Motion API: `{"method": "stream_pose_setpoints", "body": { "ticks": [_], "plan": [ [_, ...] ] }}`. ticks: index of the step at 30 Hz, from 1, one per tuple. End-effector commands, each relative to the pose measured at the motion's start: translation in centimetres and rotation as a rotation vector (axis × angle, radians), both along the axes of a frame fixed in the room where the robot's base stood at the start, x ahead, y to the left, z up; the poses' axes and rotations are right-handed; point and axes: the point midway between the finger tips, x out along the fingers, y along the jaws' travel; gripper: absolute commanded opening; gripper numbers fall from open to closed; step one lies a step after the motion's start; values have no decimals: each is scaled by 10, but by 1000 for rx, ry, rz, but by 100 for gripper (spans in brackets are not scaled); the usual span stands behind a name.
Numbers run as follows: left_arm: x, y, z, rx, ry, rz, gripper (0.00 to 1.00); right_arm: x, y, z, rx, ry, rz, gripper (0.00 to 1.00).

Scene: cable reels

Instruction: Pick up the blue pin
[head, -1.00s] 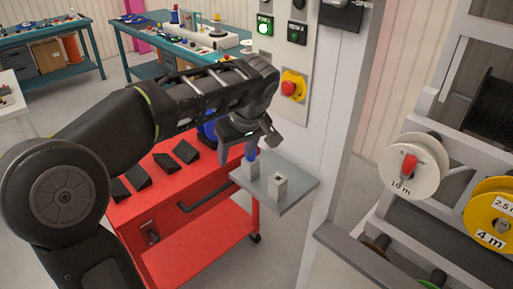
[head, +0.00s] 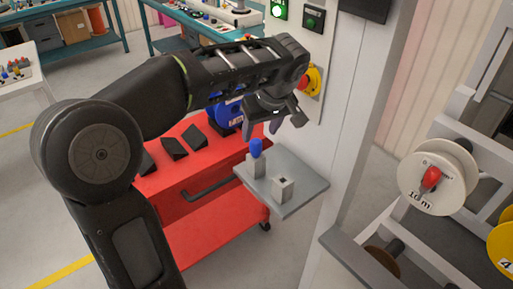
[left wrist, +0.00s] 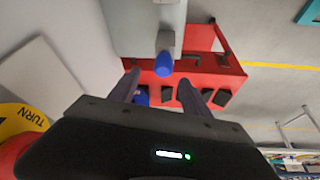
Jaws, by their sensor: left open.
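The blue pin (head: 256,148) stands upright in a grey block (head: 256,169) on a small grey shelf (head: 300,203) fixed to the white panel. My left gripper (head: 262,130) is open, with its fingers pointing down just above and behind the pin in the head view. In the left wrist view, the blue pin (left wrist: 164,65) lies ahead of the open fingers (left wrist: 160,79), roughly in line with the gap between them, and nothing is held. A second block (head: 284,188) with an empty-looking hole stands nearer the shelf's front. My right gripper is out of view.
A red cart (head: 205,225) with several black wedge holders and a blue reel (head: 224,117) stands left of the shelf. A red button on a yellow base (head: 311,80) is on the panel near my wrist. A white cable reel (head: 437,177) hangs at right.

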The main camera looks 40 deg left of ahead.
Motion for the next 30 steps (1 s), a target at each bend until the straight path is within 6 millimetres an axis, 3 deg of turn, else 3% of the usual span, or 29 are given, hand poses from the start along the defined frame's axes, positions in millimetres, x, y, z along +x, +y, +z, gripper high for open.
{"method": "stream_pose_setpoints", "body": {
  "ticks": [14,24,30],
  "plan": [
    [1,4,-12,0,2,0,56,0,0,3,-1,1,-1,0],
    [5,18,-54,-1,3,0,56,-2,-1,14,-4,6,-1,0],
    [6,19,-58,0,0,0,56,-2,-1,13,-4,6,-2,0]
  ]
}}
